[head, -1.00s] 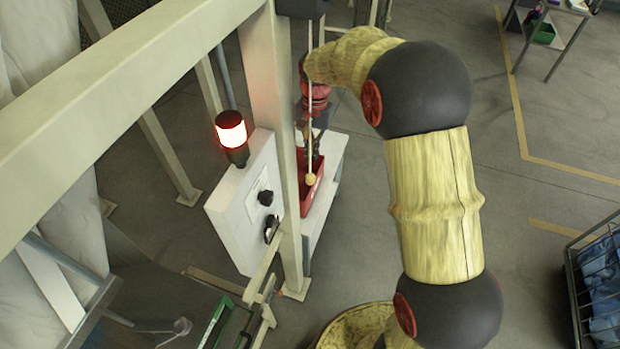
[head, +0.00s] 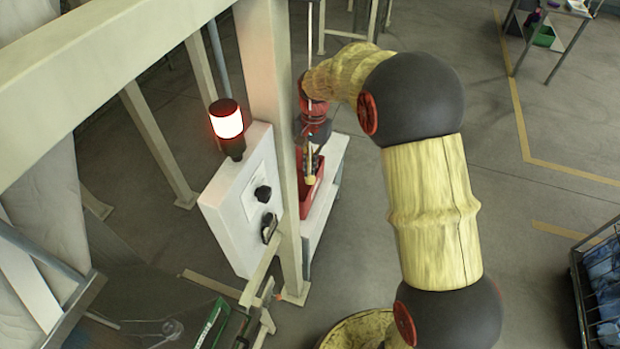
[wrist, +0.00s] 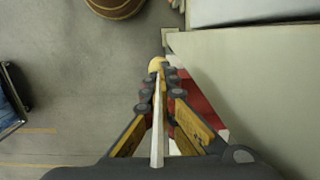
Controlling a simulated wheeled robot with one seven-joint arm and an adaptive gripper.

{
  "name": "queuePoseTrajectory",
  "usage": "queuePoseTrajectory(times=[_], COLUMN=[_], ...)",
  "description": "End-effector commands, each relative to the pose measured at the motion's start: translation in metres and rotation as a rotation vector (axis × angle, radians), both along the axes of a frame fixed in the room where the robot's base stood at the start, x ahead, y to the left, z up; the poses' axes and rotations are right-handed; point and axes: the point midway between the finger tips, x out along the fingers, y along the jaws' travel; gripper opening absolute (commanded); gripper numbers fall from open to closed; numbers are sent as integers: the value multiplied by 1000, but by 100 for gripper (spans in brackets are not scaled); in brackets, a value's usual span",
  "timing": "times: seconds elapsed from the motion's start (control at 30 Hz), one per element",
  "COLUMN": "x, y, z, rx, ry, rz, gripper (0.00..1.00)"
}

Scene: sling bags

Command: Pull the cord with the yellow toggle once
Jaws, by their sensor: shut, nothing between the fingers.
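The pale cord (head: 309,55) hangs from above, down past my wrist in the head view. In the wrist view the cord (wrist: 157,125) runs along my fingers to the pale yellow toggle (wrist: 156,63), a rounded knob right at the fingertips. My gripper (wrist: 161,78) has its fingers closed together beside the cord, with the toggle just beyond the tips. I cannot tell whether they touch. In the head view my gripper (head: 310,170) points down above a red bin, and the toggle is hard to make out there.
A white box (head: 235,205) with black knobs and a lit red lamp (head: 226,122) stands left of a beige post (head: 275,130). The red bin (head: 308,195) sits on a white stand (head: 325,200) behind it. A blue-filled cage (head: 605,265) is at right; the floor between is open.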

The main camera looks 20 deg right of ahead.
Motion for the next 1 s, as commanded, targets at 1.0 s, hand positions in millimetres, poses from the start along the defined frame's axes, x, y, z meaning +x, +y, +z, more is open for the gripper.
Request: queuePoseTrajectory(times=[1.0], x=[-1], y=[0], z=[-53], rx=[0], ry=[2], rz=[0], gripper=[0])
